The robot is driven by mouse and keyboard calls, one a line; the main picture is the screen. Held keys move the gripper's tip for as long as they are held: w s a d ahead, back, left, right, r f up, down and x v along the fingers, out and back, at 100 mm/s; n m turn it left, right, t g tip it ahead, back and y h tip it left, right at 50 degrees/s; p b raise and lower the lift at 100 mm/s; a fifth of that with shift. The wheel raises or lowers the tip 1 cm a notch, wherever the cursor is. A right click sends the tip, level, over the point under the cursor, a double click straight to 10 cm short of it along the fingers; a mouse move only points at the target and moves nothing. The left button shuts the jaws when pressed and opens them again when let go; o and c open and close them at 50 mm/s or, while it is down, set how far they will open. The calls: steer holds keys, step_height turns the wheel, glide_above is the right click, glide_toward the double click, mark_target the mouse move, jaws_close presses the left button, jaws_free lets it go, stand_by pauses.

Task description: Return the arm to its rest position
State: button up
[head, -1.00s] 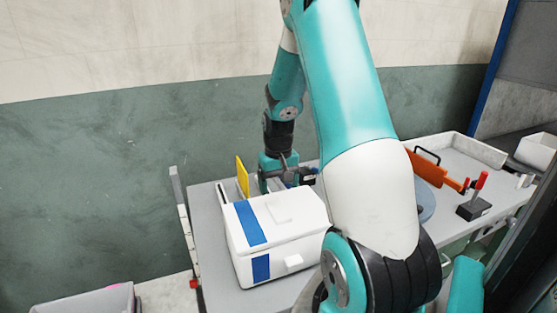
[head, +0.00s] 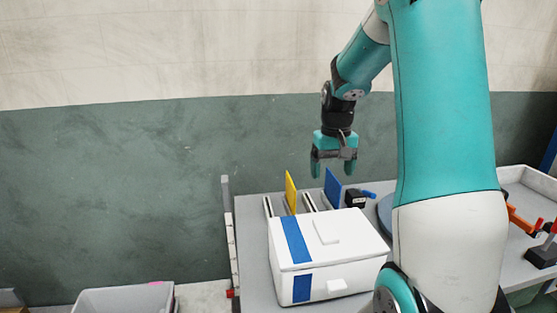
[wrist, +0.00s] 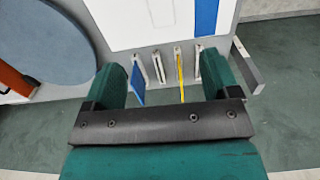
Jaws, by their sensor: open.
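My gripper (head: 333,172) hangs pointing down above the back of the grey table, behind the white box. Its two fingers are apart with nothing between them. In the wrist view my gripper (wrist: 163,78) has its green fingers wide apart. A blue plate (head: 332,187) and a yellow plate (head: 290,192) stand upright in a row of slotted holders below it. In the wrist view the blue plate (wrist: 138,86) and the yellow plate (wrist: 181,78) lie below, clear of the fingers. My upper arm hides much of the table's right side.
The white box (head: 340,250) with blue stripes stands in front of the holders. A small black device (head: 355,199) is right of the blue plate. A red-handled clamp (head: 543,250) and a white tray (head: 530,180) are at the right. A grey bin (head: 125,299) is at lower left.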

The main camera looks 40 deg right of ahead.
steer(key=w+a+r+n, duration=0.2)
steer(key=a+n, duration=0.2)
steer(key=a, duration=0.9)
steer(key=s+a+n+y+b, duration=0.1)
steer(key=s+a+n, duration=0.3)
steer(key=s+a, duration=0.4)
steer(key=s+a+r+n+y, duration=0.1)
steer(key=s+a+n+y, duration=0.2)
steer(key=s+a, duration=0.6)
steer(key=a+n, duration=0.2)
steer(key=a, duration=0.6)
steer(key=shift+b, duration=0.35)
steer(key=shift+a, duration=0.1)
